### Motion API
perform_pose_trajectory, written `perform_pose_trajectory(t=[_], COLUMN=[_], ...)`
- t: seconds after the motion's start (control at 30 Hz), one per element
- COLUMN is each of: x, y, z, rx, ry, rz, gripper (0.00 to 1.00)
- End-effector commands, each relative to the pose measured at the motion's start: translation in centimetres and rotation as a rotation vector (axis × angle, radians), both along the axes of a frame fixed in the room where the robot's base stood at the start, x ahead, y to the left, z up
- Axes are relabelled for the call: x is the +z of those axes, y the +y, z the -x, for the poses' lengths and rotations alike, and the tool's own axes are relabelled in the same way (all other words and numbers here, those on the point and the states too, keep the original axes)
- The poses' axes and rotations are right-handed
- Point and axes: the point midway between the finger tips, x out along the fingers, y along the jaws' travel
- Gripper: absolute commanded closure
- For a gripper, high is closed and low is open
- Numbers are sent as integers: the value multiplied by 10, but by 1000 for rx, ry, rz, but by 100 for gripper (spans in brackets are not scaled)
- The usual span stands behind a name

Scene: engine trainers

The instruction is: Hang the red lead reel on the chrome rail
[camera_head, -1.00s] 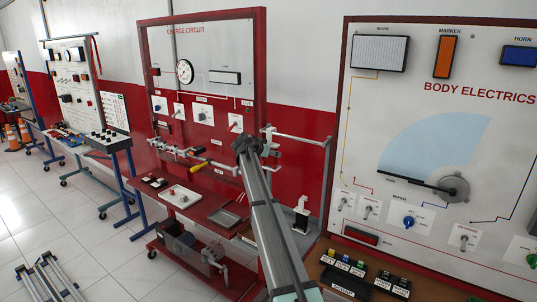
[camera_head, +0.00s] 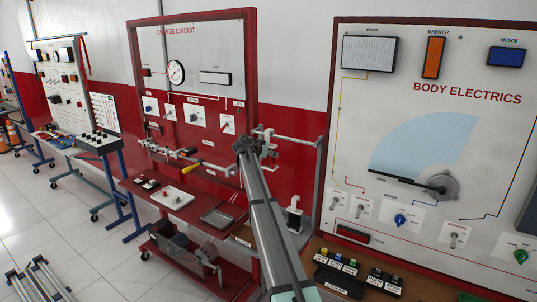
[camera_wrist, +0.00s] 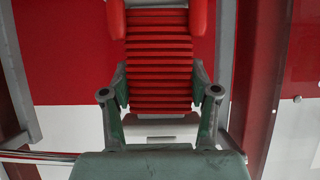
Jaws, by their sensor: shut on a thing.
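In the wrist view, my gripper (camera_wrist: 159,76) is shut on a red ribbed body, which looks like the red lead reel (camera_wrist: 158,48). One finger is on each side of the ribs. In the head view, the end of my arm (camera_head: 243,146) is in front of the right side of the Charge Circuit stand, and the reel cannot be made out there. A chrome rail (camera_head: 292,138) runs to the right of my arm's end. A shiny bar (camera_wrist: 38,155) crosses the lower left of the wrist view.
The red Charge Circuit stand (camera_head: 252,85) has a lower shelf with a grey tray (camera_head: 217,217) and a white block (camera_head: 173,197). The Body Electrics board (camera_head: 450,125) stands at the right, above a brown bench. Open tiled floor (camera_head: 110,260) lies at the left.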

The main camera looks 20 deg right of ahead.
Motion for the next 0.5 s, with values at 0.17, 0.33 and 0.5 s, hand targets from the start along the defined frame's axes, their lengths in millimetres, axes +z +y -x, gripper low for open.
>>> perform_pose_trajectory(t=[0.17,0.33,0.5], x=[-4,-3,-3], y=[0,0,0], z=[0,0,0], rx=[0,0,0], ry=[-1,-1,-1], rz=[1,1,1], gripper=[81,81,11])
